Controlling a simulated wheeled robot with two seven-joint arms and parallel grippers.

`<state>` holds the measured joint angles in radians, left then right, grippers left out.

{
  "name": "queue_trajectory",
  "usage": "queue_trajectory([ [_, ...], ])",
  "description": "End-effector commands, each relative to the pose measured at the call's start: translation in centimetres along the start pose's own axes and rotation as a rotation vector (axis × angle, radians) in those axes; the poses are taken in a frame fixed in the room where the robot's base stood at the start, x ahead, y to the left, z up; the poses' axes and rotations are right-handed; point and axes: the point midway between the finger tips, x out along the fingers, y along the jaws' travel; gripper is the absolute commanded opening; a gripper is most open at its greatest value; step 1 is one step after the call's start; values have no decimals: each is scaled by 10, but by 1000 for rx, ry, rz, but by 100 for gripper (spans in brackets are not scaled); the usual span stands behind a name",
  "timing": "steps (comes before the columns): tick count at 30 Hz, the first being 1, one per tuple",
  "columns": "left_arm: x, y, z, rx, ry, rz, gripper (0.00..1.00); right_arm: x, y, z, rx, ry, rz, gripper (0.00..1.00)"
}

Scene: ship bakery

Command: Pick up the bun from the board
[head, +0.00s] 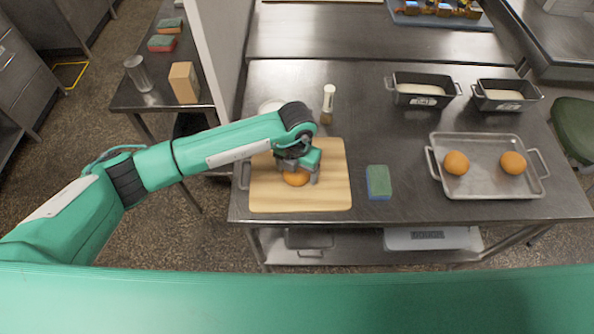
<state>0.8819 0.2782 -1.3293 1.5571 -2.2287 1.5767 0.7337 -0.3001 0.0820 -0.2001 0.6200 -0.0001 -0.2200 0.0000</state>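The orange-brown bun (296,179) lies on the light wooden board (322,196) at the left of the steel table. My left gripper (298,174) is right over the bun, its grey fingers pointing down on either side of it. The gripper hides the upper part of the bun, and I cannot tell whether the fingers press on it. My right gripper is not in view.
A blue-green sponge (378,182) lies right of the board. A metal tray (486,188) holds two more buns. Two dark loaf tins (422,92) (505,96) stand behind it. A small white-topped brush (327,103) stands behind the board.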

Motion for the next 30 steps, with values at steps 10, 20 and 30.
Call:
queue_trajectory([
  [10,-1,0,0,0,0,0,43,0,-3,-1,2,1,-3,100],
  [20,-15,0,1,1,-2,-1,43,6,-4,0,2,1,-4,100],
  [30,-97,0,2,2,-8,1,43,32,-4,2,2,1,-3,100],
])
